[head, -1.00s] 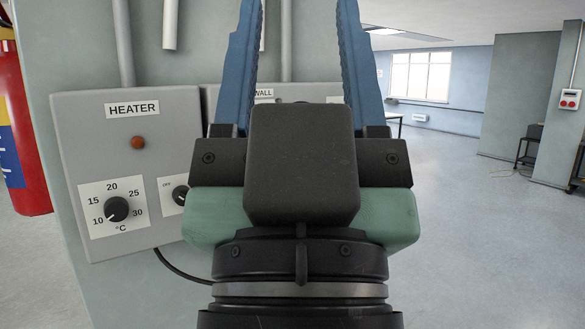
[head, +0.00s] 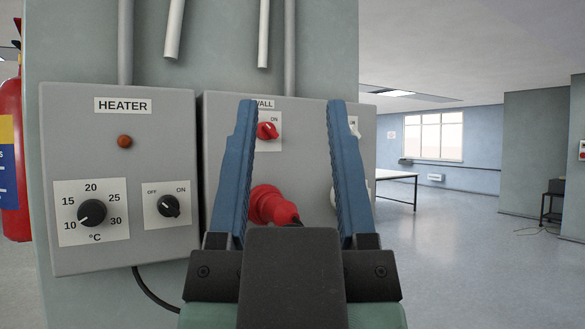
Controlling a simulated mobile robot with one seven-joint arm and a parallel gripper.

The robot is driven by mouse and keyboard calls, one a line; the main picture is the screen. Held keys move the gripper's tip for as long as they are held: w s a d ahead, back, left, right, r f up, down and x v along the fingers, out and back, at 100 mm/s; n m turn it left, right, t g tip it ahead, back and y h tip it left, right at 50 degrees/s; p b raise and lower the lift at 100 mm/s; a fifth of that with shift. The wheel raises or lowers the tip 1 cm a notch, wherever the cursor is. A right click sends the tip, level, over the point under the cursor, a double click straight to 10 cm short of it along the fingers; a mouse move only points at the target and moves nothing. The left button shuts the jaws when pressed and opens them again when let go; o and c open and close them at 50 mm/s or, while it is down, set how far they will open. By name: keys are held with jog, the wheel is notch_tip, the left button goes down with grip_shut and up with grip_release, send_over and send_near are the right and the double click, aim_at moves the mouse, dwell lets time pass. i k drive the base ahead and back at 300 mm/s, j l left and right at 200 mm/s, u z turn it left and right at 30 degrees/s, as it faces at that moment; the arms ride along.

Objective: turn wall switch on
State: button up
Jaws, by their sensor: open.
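A grey box with a label partly reading "WALL" (head: 265,104) is mounted on the column ahead. It bears a red rotary switch (head: 267,131) on a white plate with "ON" printed at its upper right. The rest of the plate is hidden behind my left finger, and I cannot tell the knob's setting. My gripper (head: 292,106) is open and empty. Its two blue fingers point up and forward in front of the box, with the red switch just right of the left fingertip. I cannot tell the remaining depth between them.
A red plug (head: 272,206) sticks out below the switch, between the fingers. A white switch (head: 354,127) is beside the right finger. The heater box (head: 80,150) with its dials is at left, a fire extinguisher (head: 10,160) beyond. Open floor lies at right.

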aim_at(266, 130)
jog(key=i+j+z, duration=0.2)
jog(key=z, duration=0.15)
jog(key=i+j+z, duration=0.15)
jog(key=j+z, duration=0.25)
